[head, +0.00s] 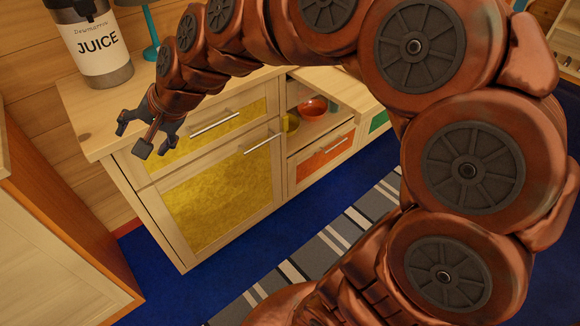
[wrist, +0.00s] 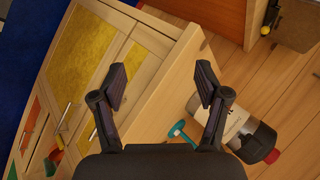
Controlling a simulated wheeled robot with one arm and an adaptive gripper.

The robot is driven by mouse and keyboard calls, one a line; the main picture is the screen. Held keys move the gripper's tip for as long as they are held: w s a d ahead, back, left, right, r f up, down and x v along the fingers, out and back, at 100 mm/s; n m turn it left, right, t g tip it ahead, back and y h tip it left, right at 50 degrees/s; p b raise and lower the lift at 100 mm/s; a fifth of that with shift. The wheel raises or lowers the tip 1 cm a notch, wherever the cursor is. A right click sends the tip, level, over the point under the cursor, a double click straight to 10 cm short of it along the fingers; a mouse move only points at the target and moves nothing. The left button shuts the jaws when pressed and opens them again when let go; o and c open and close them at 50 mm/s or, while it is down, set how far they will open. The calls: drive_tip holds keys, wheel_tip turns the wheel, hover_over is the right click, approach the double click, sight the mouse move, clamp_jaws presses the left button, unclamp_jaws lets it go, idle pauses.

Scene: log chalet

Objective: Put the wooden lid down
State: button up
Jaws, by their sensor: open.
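I cannot make out a wooden lid in either view. My gripper (head: 136,136) is at the left end of the wooden counter (head: 84,104), by its front corner. In the wrist view my gripper (wrist: 161,86) has its two dark fingers spread wide, with nothing between them. My arm arches across the head view and hides part of the counter top.
A juice dispenser (head: 104,58) and a teal stand (head: 151,30) are at the back of the counter. A red bowl (head: 313,107) sits in an open compartment below. A wooden cabinet (head: 60,245) stands at left. A striped rug (head: 325,240) lies on the blue floor.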

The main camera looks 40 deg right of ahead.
drive_tip(key=s+d+f+n+g+h, duration=0.1)
drive_tip(key=s+d+f+n+g, duration=0.1)
drive_tip(key=s, duration=0.8)
drive_tip(key=s+d+f+n+g+h, duration=0.2)
drive_tip(key=s+d+f+n+g, duration=0.1)
drive_tip(key=s, duration=0.8)
drive_tip(key=s+d+f+n+g+h, duration=0.2)
drive_tip(key=s+d+f+n+g, duration=0.1)
drive_tip(key=s, duration=0.7)
wheel_tip(320, 180, down, 4)
drive_tip(key=shift+s+d+r+g, duration=0.15)
drive_tip(key=shift+d+g, duration=0.65)
drive_tip(key=shift+d, duration=0.4)
